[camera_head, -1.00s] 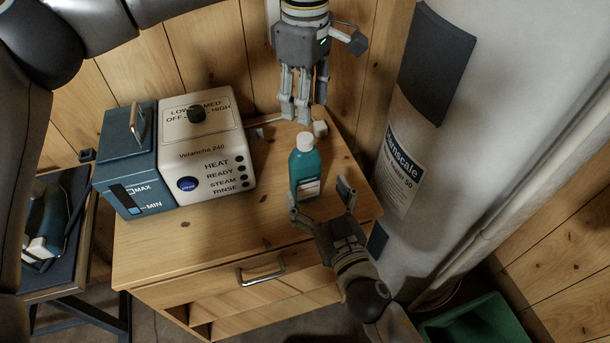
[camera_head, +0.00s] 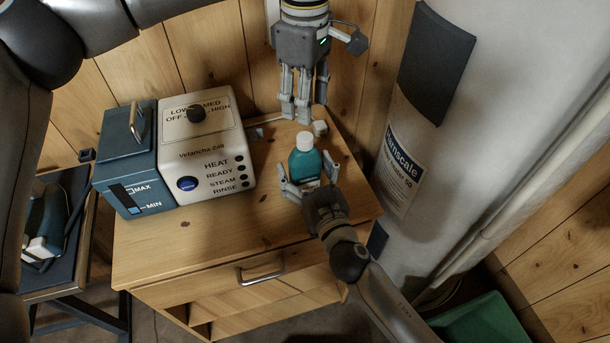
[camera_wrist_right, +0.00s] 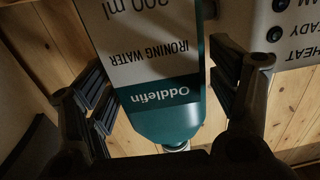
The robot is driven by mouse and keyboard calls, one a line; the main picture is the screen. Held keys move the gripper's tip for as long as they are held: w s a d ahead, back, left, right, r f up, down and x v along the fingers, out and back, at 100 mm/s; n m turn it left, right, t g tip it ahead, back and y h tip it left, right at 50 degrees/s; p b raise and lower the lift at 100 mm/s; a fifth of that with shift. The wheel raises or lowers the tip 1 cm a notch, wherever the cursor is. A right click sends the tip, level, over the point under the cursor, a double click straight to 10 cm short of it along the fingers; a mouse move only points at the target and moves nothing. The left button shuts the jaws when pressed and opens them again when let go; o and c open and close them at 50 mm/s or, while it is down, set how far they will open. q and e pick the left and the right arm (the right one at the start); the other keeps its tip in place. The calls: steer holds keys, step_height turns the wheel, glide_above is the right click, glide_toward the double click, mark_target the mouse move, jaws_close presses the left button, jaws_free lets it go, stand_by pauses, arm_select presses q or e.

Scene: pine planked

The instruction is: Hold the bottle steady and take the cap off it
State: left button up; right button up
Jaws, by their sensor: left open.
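The teal bottle (camera_head: 304,165) stands upright on the wooden cabinet, its white cap (camera_head: 305,140) on top. In the right wrist view the bottle (camera_wrist_right: 165,122) appears upside down, with its label facing the camera. My right gripper (camera_head: 308,184) is open, with its fingers on either side of the bottle's body; in the wrist view a narrow gap seems to show beside the fingers, though contact is hard to tell. My left gripper (camera_head: 296,112) is open and empty, pointing down above and behind the cap.
A white and blue steam appliance (camera_head: 205,150) stands left of the bottle. A small pale block (camera_head: 320,128) lies behind the bottle. The wooden cabinet top (camera_head: 160,245) is clear at the front left. A large white cylinder (camera_head: 410,150) rises close on the right.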

mark_target(305, 137)
jaws_close()
arm_select(q)
steer(key=m, duration=1.3)
steer(key=shift+f, duration=4.05)
steer(key=shift+c, duration=0.4)
